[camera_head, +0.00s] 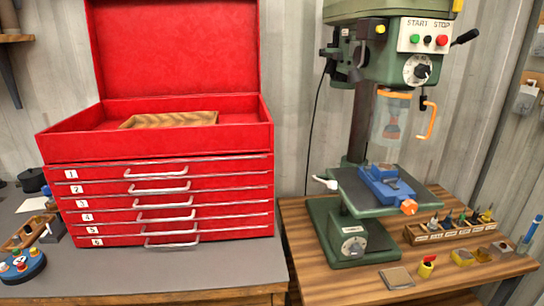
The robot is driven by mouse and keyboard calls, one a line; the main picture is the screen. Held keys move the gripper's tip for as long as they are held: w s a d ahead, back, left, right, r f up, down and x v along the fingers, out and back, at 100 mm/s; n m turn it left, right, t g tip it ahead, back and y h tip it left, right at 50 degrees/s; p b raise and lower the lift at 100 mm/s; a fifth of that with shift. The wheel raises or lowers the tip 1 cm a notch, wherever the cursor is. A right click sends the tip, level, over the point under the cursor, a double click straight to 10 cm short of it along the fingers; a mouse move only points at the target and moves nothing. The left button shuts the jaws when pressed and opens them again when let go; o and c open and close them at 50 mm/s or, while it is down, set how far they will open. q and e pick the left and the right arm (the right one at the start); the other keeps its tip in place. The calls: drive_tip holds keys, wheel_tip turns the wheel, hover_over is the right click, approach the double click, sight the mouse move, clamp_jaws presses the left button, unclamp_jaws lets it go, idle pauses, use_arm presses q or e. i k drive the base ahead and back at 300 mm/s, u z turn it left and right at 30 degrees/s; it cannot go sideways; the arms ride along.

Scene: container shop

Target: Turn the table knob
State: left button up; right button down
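A green drill press (357,140) stands on the wooden bench at the right. A round pale dial knob (353,246) with a dark centre sits on the front of its base, under a small label too small to read. Another knob (417,69) is on the press head, below the START and STOP buttons. A white lever (325,183) sticks out at the left of the press table (433,194). A blue vise (386,183) with an orange knob (409,207) lies on that table. Neither of my grippers is in view.
A red tool chest (165,203) with numbered drawers and a raised lid stands on the grey-topped bench at the left. A wooden rack of bits (455,232) and several small blocks lie right of the press base. The wood in front of the base is mostly clear.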

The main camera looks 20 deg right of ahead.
sight(356, 250)
drive_tip(key=z, duration=1.4)
